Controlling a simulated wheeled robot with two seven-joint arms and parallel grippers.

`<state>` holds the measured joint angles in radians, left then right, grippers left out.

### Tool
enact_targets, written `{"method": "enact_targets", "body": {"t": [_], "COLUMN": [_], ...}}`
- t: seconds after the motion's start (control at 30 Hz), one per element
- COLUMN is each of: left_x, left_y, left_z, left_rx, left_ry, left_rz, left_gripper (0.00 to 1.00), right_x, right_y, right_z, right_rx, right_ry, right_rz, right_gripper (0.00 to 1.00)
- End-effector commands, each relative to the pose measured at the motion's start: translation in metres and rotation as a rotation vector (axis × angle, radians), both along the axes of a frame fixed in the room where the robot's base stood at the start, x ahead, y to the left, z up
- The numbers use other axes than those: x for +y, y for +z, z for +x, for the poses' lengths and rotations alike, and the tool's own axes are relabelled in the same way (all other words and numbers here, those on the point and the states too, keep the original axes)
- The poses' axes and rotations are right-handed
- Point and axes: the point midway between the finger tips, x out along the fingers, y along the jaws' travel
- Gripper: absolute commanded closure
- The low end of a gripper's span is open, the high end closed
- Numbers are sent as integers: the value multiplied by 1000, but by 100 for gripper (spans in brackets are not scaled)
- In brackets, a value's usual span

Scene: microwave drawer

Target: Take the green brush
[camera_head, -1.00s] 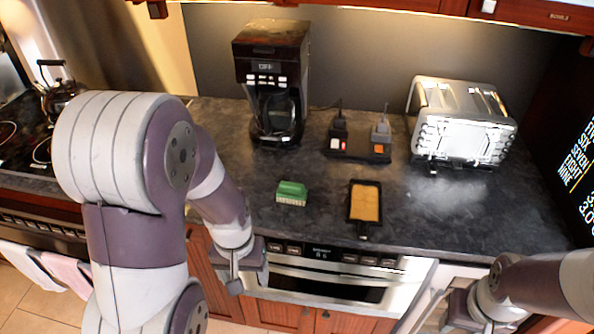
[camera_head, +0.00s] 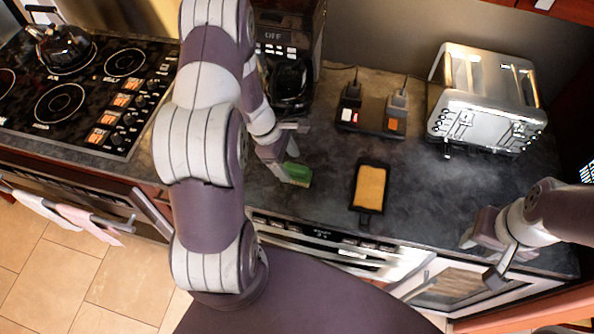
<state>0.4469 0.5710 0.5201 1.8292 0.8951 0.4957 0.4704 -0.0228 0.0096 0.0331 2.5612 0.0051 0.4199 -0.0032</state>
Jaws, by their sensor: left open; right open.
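My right gripper (camera_head: 478,262) is open and empty at the right, over the counter's front edge and away from the brush.
Behind stand a coffee maker (camera_head: 291,45), a power strip (camera_head: 371,121) and a silver toaster (camera_head: 484,98). A stove (camera_head: 80,85) is at the left. The microwave drawer (camera_head: 315,246) is below the counter.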

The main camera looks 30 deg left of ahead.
Motion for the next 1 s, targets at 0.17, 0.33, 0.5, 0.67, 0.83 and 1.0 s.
{"method": "enact_targets", "body": {"t": [0.17, 0.33, 0.5, 0.67, 0.83, 1.0], "left_x": [-9, -20, -26, -26, -26, -26], "left_y": [-20, -47, -65, -66, -65, -65], "left_z": [2, 7, 9, 9, 9, 10], "left_rx": [0, 2, -1, -3, -3, -3], "left_ry": [-3, -4, -4, -4, -4, -4], "left_rz": [1, 1, 1, 2, 2, 2], "left_gripper": [28, 28, 28, 28, 76, 85], "right_x": [0, 0, 0, 0, 0, 0], "right_y": [4, 17, 17, 16, 16, 16], "right_z": [0, 0, 0, 0, 0, 0], "right_rx": [0, -1, 0, 0, 0, 0], "right_ry": [0, 0, 0, 0, 0, 0], "right_rz": [0, 0, 0, 0, 0, 0], "right_gripper": [57, 57, 57, 57, 57, 57]}}
